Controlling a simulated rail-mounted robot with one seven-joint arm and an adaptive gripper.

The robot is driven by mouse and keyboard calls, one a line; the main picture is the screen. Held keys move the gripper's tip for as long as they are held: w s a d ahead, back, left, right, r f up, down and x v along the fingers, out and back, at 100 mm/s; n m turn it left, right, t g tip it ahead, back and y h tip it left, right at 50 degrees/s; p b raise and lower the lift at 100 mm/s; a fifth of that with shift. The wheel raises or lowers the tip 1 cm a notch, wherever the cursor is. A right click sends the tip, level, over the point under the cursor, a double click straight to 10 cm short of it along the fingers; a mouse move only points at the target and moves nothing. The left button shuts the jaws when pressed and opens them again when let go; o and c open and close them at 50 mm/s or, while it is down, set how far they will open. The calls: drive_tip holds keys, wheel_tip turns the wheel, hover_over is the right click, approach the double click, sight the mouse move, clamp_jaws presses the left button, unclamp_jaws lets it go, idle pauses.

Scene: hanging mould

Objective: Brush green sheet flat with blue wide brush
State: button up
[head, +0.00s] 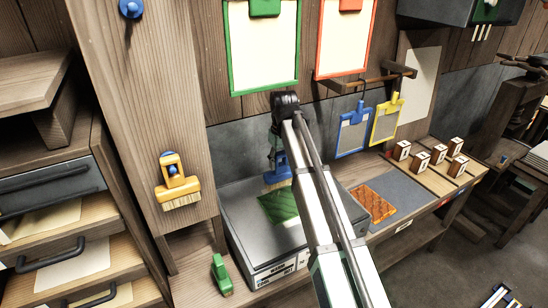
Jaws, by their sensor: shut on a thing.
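The green sheet (277,206) lies on the top of a grey box-like station (243,225) at the centre, partly covered by my arm on its right. My gripper (273,156) is just behind the sheet, mostly hidden by my arm. It is shut on the blue wide brush (274,173), held with its pale bristles down at the sheet's back edge. I cannot tell whether the bristles touch the sheet or the station.
An orange brush (178,185) hangs on the wooden post at left. A green block-like object (221,273) stands at the station's front left. An orange sheet (374,203) lies on a grey mat to the right. Blue (353,134) and yellow (387,122) frames hang behind.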

sight(280, 176)
drive_tip(key=shift+a+f, duration=0.1)
drive_tip(key=shift+f, duration=0.1)
drive_tip(key=shift+w+f+b, duration=0.1)
drive_tip(key=shift+f+b, duration=2.1)
drive_tip(key=shift+f, duration=1.15)
drive_tip(key=shift+w+a+f, duration=0.1)
drive_tip(key=shift+w+f, duration=0.35)
drive_tip(key=shift+w+a+b, duration=0.85)
drive_tip(key=shift+w+a, duration=0.55)
drive_tip(key=shift+w, duration=0.85)
drive_tip(key=s+d, duration=0.2)
drive_tip(key=s, duration=0.1)
drive_tip(key=s+d+p, duration=0.1)
drive_tip(key=s, duration=0.1)
drive_tip(key=shift+s+d+f, duration=0.1)
drive_tip(key=shift+s, duration=0.1)
drive_tip(key=shift+r+p, duration=2.25)
drive_tip(key=shift+r, duration=1.85)
